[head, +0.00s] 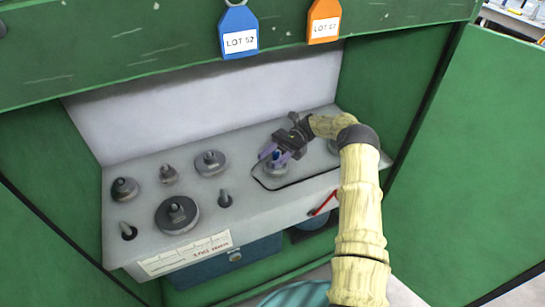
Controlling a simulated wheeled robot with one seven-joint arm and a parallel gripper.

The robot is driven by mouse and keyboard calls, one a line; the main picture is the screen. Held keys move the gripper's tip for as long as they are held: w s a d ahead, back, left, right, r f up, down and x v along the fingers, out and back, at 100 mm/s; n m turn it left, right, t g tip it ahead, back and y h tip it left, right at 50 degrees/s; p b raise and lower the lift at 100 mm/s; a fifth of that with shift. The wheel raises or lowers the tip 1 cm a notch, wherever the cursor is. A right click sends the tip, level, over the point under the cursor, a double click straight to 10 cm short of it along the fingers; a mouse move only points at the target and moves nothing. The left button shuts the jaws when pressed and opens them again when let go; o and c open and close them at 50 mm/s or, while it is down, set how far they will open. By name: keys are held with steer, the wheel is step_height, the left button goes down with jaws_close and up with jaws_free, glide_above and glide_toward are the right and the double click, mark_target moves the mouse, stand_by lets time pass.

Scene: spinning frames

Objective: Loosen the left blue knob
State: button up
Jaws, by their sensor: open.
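A small blue knob (277,155) stands on a round grey base (276,170) at the right part of the grey panel. My gripper (276,154), dark with purple fingers, is over this knob, with its open fingers on either side of it. Whether the fingers touch the knob cannot be told. A second round base (333,147) shows to the right, mostly hidden behind my arm, and I cannot see the colour of its knob.
Several grey knobs and pegs, including a large round one (177,215), stand on the left of the panel (240,232). A black outline surrounds the blue knob's area. A red lever (323,203) is at the front edge. Green walls enclose the recess; tags (239,35) hang above.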

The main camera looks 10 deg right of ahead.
mark_target(272, 162)
step_height(272, 162, up, 10)
steer(key=p, duration=0.1)
steer(key=shift+p, duration=0.3)
steer(key=shift+w+f, duration=0.1)
stand_by(0.4)
